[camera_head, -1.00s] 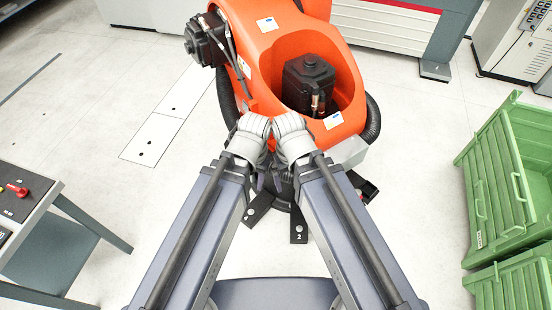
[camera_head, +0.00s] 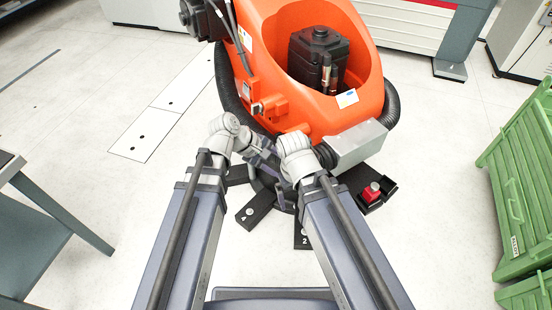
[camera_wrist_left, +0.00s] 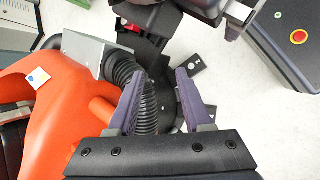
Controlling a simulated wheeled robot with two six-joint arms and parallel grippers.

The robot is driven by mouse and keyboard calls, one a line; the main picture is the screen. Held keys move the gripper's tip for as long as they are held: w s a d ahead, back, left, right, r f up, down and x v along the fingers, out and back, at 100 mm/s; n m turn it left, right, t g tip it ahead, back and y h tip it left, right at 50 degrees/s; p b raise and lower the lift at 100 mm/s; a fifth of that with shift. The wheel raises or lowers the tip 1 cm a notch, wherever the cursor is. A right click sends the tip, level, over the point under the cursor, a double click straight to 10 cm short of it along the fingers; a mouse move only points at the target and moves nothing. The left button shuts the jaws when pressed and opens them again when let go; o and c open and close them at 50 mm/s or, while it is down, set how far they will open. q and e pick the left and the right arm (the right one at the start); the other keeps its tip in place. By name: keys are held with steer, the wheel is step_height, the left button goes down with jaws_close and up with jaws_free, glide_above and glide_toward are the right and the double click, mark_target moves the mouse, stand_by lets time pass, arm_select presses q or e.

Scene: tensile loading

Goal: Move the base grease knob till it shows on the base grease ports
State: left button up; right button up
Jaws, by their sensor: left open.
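A red knob-like piece (camera_head: 371,191) stands on a black block at the right of the orange machine's foot; I cannot tell for certain that it is the base grease knob. It also shows, partly covered, in the left wrist view (camera_wrist_left: 127,25). I cannot make out any grease ports. My left gripper (camera_head: 262,158) is near the front of the machine's base, left of the red piece and apart from it. In the left wrist view its fingers (camera_wrist_left: 160,97) are open, with a black ribbed hose behind them. My right gripper is hidden behind its own wrist.
The orange machine (camera_head: 290,105) fills the centre, with a grey box (camera_head: 358,145) and black numbered feet (camera_head: 255,208) low on it. A green crate (camera_head: 520,185) stands at the right and a grey table (camera_head: 40,235) at the left.

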arm_select(q)
steer(key=w+a+f+n+t+h+b, duration=0.45)
steer(key=w+n+b, duration=0.25)
steer(key=n+b, duration=0.4)
steer(key=w+a+f+n+t+h+b, duration=0.4)
steer(key=w+n+b, duration=0.3)
steer(key=n+b, duration=0.5)
steer(key=w+d, duration=0.1)
steer(key=d, duration=0.1)
steer(key=w+d+f+m+b, duration=0.1)
steer(key=d, duration=0.2)
steer(key=w+d+m+y, duration=0.1)
steer(key=w+d, duration=0.1)
steer(key=shift+w+d+f+b, duration=0.1)
steer(key=shift+d+f+b, duration=0.05)
steer(key=shift+b, duration=0.2)
jaws_close()
